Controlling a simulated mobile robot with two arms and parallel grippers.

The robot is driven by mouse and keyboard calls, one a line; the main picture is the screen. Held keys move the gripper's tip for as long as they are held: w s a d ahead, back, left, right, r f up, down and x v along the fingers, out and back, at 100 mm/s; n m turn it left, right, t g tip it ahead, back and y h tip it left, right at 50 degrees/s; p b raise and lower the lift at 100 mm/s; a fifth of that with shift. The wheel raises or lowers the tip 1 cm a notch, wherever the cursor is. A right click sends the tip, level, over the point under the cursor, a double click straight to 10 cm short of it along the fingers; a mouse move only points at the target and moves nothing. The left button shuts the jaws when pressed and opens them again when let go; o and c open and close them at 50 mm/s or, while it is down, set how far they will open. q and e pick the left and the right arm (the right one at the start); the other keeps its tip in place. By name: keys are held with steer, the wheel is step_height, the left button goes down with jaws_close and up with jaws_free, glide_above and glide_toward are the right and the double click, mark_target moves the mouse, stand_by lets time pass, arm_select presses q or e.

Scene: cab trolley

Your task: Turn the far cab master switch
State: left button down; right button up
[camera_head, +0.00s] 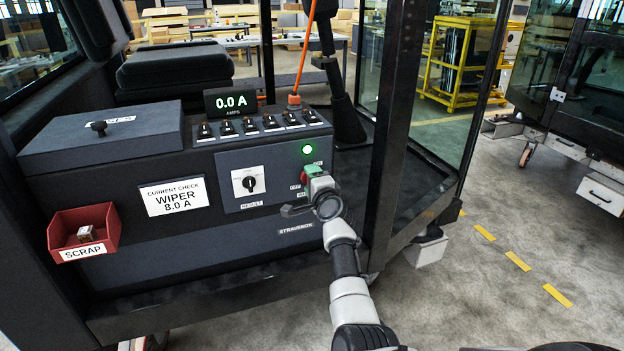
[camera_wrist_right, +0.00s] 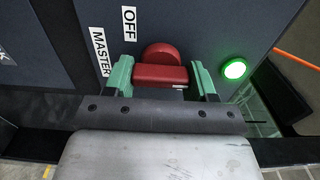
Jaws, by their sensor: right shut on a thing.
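The master switch (camera_wrist_right: 160,75) is a red knob with a raised bar on the dark console panel, beside labels reading OFF and MASTER in the right wrist view. My right gripper (camera_wrist_right: 163,82) is shut on its bar, with one green finger at each end. In the head view my right gripper (camera_head: 314,178) reaches the right end of the console front and hides most of the knob. A round green lamp (camera_head: 307,149) is lit just above it; the lamp also shows in the right wrist view (camera_wrist_right: 235,69). My left gripper is not in view.
The console (camera_head: 180,245) carries a row of toggle switches (camera_head: 248,126), a rotary selector (camera_head: 250,184), a display (camera_head: 231,102) reading 0.0 A and a red scrap bin (camera_head: 84,232). A dark cab post (camera_head: 396,120) stands right of my arm. Open floor lies farther right.

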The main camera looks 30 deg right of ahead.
stand_by(0.5)
steer(key=o, duration=0.9)
steer(key=p+v, duration=0.1)
steer(key=v, duration=1)
steer(key=shift+w, duration=0.1)
